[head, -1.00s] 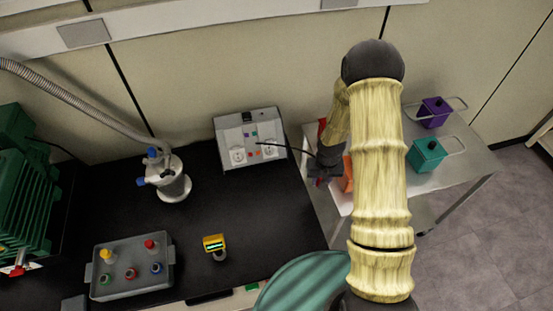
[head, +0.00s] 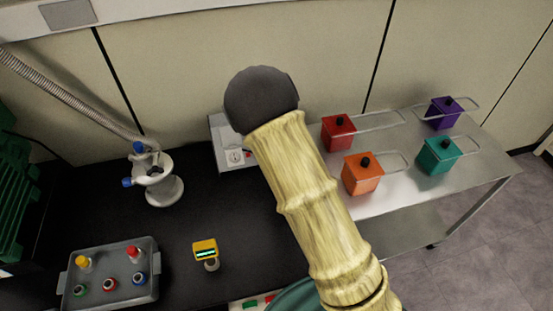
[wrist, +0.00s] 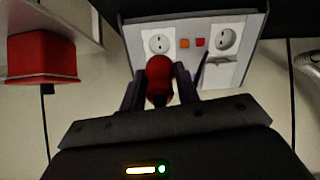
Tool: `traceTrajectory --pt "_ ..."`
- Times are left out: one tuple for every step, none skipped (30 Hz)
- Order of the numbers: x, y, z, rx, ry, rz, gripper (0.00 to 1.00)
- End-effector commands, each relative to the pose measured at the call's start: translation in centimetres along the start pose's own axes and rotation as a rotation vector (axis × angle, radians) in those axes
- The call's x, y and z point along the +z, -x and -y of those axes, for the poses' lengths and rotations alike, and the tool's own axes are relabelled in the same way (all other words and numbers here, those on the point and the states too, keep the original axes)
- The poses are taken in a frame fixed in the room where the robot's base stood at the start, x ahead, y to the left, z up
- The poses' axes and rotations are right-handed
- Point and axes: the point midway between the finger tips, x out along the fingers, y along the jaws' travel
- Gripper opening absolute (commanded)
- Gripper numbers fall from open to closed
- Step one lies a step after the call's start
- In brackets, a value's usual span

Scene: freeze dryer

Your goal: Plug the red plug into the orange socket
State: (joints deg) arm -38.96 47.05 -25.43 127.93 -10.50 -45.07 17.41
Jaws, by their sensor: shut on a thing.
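The red plug (wrist: 159,82) is held between the fingers of my gripper (wrist: 158,76), which is shut on it. In the wrist view it is just below the left of two white round sockets (wrist: 160,41) on the grey socket box (wrist: 194,22). An orange square (wrist: 185,43) is beside that left socket; a red square (wrist: 200,42) is nearer the right socket (wrist: 228,39). I cannot tell whether the plug touches the panel. In the head view my arm hides the gripper, the plug and most of the socket box (head: 220,130).
Red (head: 338,133), orange (head: 362,175), teal (head: 437,157) and purple (head: 444,113) boxes stand on the metal cart (head: 405,195) at right. A white flask-like vessel (head: 160,185), a yellow device (head: 205,250) and a grey tray (head: 110,290) are on the black bench.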

Motion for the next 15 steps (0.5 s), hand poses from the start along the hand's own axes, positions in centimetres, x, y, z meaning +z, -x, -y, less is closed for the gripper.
traceTrajectory --pt "0.0 0.0 0.0 0.0 0.0 0.0 0.09" --pt "0.0 0.0 0.0 0.0 -0.001 0.001 0.09" --pt "0.0 0.0 0.0 0.0 -0.001 0.001 0.09" --pt "0.0 0.0 0.0 0.0 -0.001 0.001 0.09" --pt "0.0 0.0 0.0 0.0 -0.001 0.002 0.09" --pt "0.0 -0.1 0.0 0.0 -0.001 0.002 0.09" --pt "0.0 -0.1 0.0 0.0 -0.001 0.002 0.09" --pt "0.0 -0.2 0.0 0.0 -0.001 0.002 0.09" --pt "0.1 -0.4 0.0 0.0 -0.001 0.003 0.09" --pt "0.1 -0.5 0.0 0.0 -0.001 0.003 0.09" --pt "0.1 -0.7 0.0 0.0 -0.001 0.003 0.09" --pt "0.1 -0.9 0.0 0.0 -0.001 0.003 0.09" --pt "0.1 -1.1 0.0 0.0 -0.001 0.003 0.09" --pt "0.1 -1.3 0.0 0.0 -0.001 0.003 0.09" --pt "0.2 -1.6 0.0 0.0 -0.001 0.003 0.09"
